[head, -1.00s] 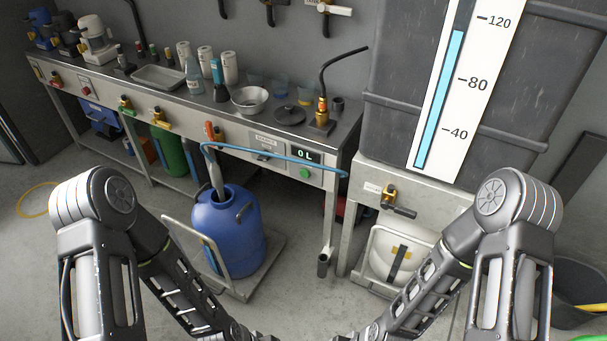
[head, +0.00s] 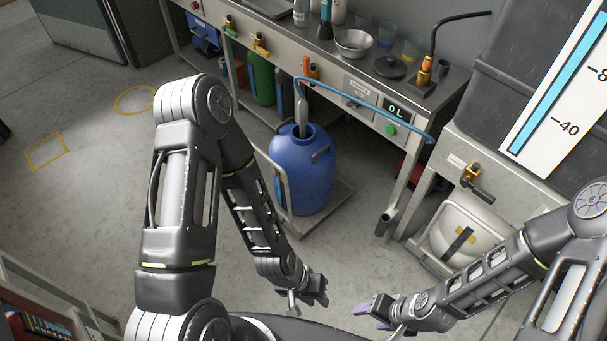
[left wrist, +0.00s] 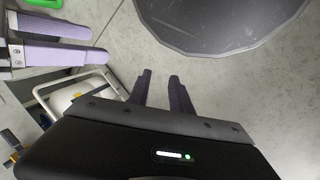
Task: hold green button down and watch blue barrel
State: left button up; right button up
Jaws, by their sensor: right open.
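The green button (head: 391,129) is on the bench's front panel, below a display (head: 395,111) reading 0 L. The blue barrel (head: 303,178) stands upright on a low trolley (head: 335,200) in front of the bench. A grey nozzle (head: 301,112) on a blue hose points down into its open mouth; the level inside is not visible. My left gripper (head: 309,298) is low, in front of the barrel, away from the button. It is open and empty in the left wrist view (left wrist: 161,84). My right gripper (head: 372,310) is open and empty, to its right.
A grey tank with a blue level gauge (head: 561,85) stands at the right, above a valve (head: 473,177) and a white container (head: 462,235). The blue hose (head: 375,108) crosses the panel near the button. Floor left of the barrel is clear.

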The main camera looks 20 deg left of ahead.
pick_arm(q)
grip_shut()
dwell(1.4)
